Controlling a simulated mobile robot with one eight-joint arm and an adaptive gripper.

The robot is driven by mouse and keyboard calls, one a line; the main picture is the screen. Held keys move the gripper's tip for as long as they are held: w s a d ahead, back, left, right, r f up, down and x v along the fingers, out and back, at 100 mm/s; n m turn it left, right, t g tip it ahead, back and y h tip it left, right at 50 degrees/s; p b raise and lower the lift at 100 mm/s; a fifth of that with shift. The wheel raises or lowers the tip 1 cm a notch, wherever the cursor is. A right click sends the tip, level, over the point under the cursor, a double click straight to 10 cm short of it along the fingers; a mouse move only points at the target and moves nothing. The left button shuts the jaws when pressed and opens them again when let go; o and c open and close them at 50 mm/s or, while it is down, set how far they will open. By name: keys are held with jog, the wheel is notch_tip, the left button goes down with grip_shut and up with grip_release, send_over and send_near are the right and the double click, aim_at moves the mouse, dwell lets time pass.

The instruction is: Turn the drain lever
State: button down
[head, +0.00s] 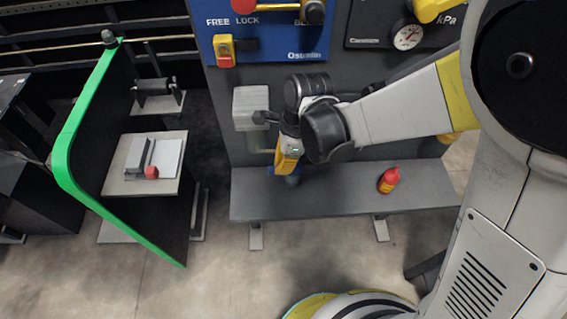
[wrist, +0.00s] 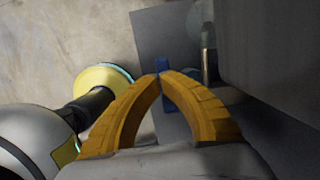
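The drain lever appears as a small blue handle (head: 270,169) low in front of the grey panel, above the bench, in the head view. In the wrist view the blue lever (wrist: 162,65) shows at my fingertips. My gripper (head: 285,172) points down with its yellow fingers at the lever. In the wrist view the fingers of my gripper (wrist: 162,77) curve together and their tips close on the blue lever. Part of the lever is hidden by the fingers.
A grey bench (head: 330,196) runs below the panel, with a red bottle (head: 388,180) on it to the right. A grey box (head: 252,106) and a dark cylinder (head: 308,88) are close to my wrist. A green-edged partition (head: 75,130) stands left. The floor in front is clear.

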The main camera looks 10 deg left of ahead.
jog(key=shift+a+f, duration=0.2)
jog(key=shift+f, duration=0.05)
dwell(0.6)
